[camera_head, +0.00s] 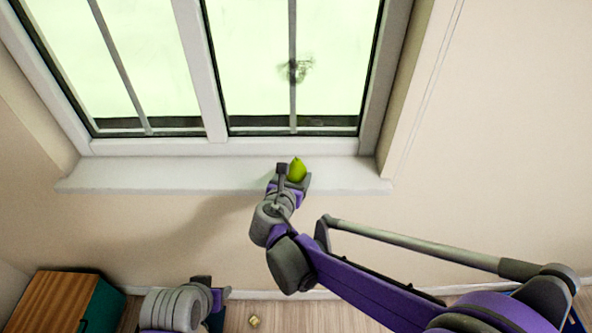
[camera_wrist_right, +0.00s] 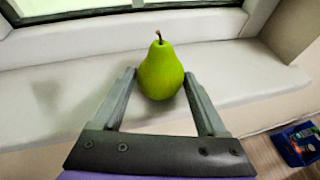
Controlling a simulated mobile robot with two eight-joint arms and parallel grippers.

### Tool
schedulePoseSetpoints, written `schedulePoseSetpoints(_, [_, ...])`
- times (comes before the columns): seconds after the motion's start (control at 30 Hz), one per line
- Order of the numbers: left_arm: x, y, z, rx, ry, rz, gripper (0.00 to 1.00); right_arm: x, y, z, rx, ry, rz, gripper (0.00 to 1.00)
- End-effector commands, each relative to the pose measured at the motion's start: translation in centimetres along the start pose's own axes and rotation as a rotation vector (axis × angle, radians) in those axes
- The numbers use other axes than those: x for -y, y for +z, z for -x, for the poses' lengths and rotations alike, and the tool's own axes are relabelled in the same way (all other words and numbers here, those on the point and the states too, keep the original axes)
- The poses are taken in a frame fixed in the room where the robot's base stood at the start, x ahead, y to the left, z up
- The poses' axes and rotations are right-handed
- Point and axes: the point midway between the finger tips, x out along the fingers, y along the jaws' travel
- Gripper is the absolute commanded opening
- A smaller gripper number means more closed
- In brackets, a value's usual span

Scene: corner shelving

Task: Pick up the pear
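The green pear (camera_head: 297,169) stands upright on the white window sill, and shows large in the right wrist view (camera_wrist_right: 161,72) with its stem up. My right gripper (camera_head: 294,175) is at the pear. In the wrist view its two fingers (camera_wrist_right: 160,78) are apart, one on each side of the pear's lower part, with small gaps visible; firm contact does not show. The pear rests on the sill. My left gripper (camera_head: 217,301) is low in the head view, far from the pear, and its finger opening is unclear.
The white sill (camera_head: 120,178) is otherwise bare, with the window frame behind it and a side wall at the right. A wood-topped green cabinet (camera_head: 62,298) stands at lower left. A small yellowish object (camera_head: 254,321) lies on the floor. A blue bin (camera_wrist_right: 297,146) shows at lower right.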

Motion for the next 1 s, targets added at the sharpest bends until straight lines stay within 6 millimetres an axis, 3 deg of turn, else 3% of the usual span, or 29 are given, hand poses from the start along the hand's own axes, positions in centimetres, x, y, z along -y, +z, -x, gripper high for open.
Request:
schedulePoseSetpoints(0.03, [0.0,0.0,0.0,0.0,0.0,0.0,0.5,0.0,0.0,0.0,0.0,0.0,0.0,0.64])
schedulePoseSetpoints(0.33, [0.0,0.0,0.0,0.0,0.0,0.0,0.5,0.0,0.0,0.0,0.0,0.0,0.0,0.11])
schedulePoseSetpoints(0.67, [0.0,-0.1,0.1,-0.001,0.0,0.0,0.5,-0.1,0.5,0.2,0.0,0.0,0.0,0.11])
schedulePoseSetpoints(0.83, [0.0,-0.3,0.3,-0.003,0.0,0.0,0.5,-0.2,2.5,1.1,0.001,0.0,0.0,0.11])
schedulePoseSetpoints(1.0, [0.0,-0.6,0.6,-0.005,0.0,0.0,0.5,-0.4,5.8,2.5,0.001,0.001,0.0,0.11])
